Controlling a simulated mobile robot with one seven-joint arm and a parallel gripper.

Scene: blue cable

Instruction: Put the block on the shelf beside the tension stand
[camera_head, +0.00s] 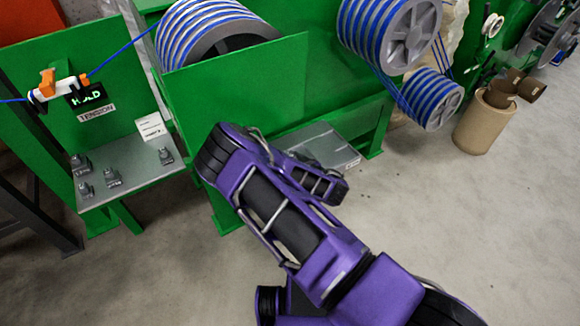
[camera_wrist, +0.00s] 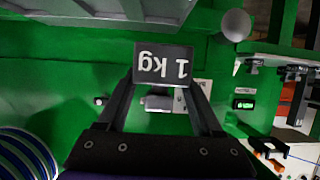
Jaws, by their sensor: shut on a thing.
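My gripper (camera_wrist: 163,84) is shut on a dark grey block (camera_wrist: 163,62) marked "1 kg"; the lettering is upside down in the wrist view. In the head view my purple arm hides the gripper and the block. The tension stand is a green panel (camera_head: 125,62) at the left, with a "HOLD" display (camera_head: 88,93) and a "TENSION" label. A grey shelf (camera_head: 130,186) juts from it and bears several small grey weights (camera_head: 112,178). In the wrist view a pale shelf edge (camera_wrist: 285,49) with grey pieces along it shows at the right, clear of the block.
A blue cable (camera_head: 122,50) runs through a white and orange clamp (camera_head: 50,88). Large blue-wound spools (camera_head: 215,30) stand behind, on green frames. A grey plate (camera_head: 325,146) lies beyond my arm. A tan bin (camera_head: 484,125) stands at the right. The floor at the lower right is clear.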

